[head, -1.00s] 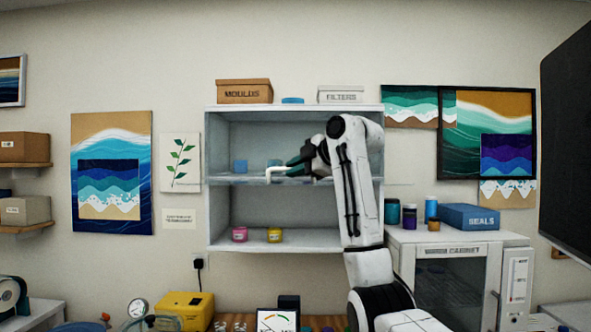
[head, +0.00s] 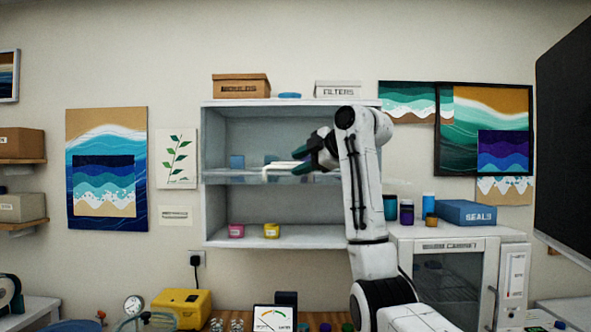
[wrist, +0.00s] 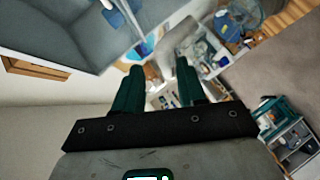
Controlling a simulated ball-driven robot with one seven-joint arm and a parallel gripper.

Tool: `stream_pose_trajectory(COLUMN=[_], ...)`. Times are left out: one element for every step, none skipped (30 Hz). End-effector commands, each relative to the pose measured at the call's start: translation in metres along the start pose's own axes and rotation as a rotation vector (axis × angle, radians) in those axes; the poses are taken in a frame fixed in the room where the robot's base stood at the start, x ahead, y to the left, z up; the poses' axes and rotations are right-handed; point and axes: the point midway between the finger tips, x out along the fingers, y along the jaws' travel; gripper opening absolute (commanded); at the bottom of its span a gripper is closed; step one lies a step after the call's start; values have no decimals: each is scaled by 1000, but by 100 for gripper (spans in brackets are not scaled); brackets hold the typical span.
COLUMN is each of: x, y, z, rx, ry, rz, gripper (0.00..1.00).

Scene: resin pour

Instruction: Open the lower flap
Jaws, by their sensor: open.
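The wall cabinet (head: 204,208) has an upper and a lower compartment. A clear flap (head: 225,179) shows as a thin, nearly edge-on band at middle-shelf height, and the lower compartment's front looks uncovered. The flap's white bar handle (head: 288,168) sits on this band. My gripper (head: 299,153) is just above the handle's right part, fingers pointing left, open and empty. In the wrist view, the green fingers (wrist: 160,72) are spread apart. My arm hides the cabinet's right side.
A pink jar (head: 236,231) and a yellow jar (head: 271,231) stand on the lower shelf. Blue cups (head: 237,162) stand in the upper compartment. The warm cabinet (head: 484,262) is to the right of my arm. A yellow case (head: 180,309) stands below left.

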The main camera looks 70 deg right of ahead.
Motion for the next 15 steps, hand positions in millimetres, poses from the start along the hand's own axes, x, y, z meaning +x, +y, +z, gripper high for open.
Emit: stream_pose_trajectory(x=[-10,-17,-24,-30,-36,-44,-49,-54,-60,-64,-67,-71,-73,-75,-78], y=[-2,-2,-2,-2,-2,-2,-2,-2,-1,-1,-1,-1,-1,-1,0], z=[2,3,3,3,3,3,3,4,3,3,3,3,3,3,3], rx=[-2,-1,0,0,-1,-1,-1,0,1,1,1,1,1,1,1], ry=[-1,-2,-2,-2,-2,-2,-3,-3,-3,-3,-2,-2,-3,-3,-3], rz=[5,6,5,6,5,5,4,5,4,3,3,3,2,2,2], gripper=[40,40,40,40,40,40,40,40,40,40,40,40,40,40,40])
